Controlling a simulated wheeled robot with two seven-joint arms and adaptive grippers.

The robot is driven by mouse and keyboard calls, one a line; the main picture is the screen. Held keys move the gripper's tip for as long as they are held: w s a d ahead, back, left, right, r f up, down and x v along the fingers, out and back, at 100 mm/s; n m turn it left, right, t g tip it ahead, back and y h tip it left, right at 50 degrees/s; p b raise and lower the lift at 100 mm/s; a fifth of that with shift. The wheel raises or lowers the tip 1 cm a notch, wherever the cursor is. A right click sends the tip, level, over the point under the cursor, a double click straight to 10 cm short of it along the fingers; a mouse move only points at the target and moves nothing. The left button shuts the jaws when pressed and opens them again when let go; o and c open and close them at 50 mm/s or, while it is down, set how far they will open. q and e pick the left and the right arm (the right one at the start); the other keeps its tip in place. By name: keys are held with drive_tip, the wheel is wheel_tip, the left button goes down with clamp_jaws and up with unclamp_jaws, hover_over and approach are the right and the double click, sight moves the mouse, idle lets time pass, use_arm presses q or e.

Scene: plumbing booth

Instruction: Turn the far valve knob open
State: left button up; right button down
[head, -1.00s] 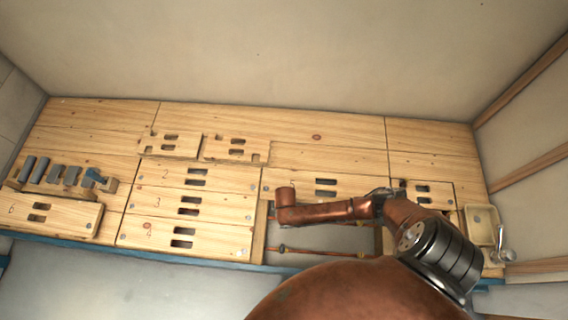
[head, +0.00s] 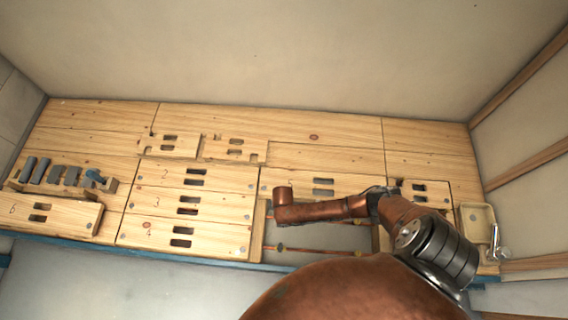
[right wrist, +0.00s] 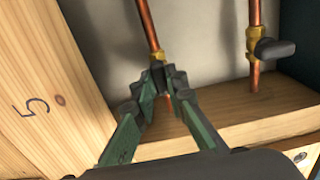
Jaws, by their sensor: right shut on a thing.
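In the right wrist view, the far valve (right wrist: 157,56) is a brass fitting on the copper pipe beside the panel marked 5. My right gripper (right wrist: 162,77) has green fingers closed together at this valve, shut on its knob. The fingertips hide most of the knob, so its angle is unclear. The near valve (right wrist: 252,40), with a dark handle, sits on the other pipe, apart from the gripper. In the head view, my right arm reaches over the bench opening, and the gripper itself cannot be made out. The near valve also shows there (head: 280,247). My left gripper is out of view.
The pipes run in a recess (head: 330,237) in the wooden bench, bordered by panel 5 (head: 350,184). A wooden ledge (right wrist: 220,118) lies close under the fingers. Loose notched boards (head: 175,145), a rack of grey parts (head: 70,177) and a small basin (head: 475,222) stand elsewhere.

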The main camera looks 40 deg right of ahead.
drive_tip(key=c, duration=1.9)
unclamp_jaws()
drive_tip(key=shift+c, duration=0.2)
wheel_tip(320, 180, up, 12)
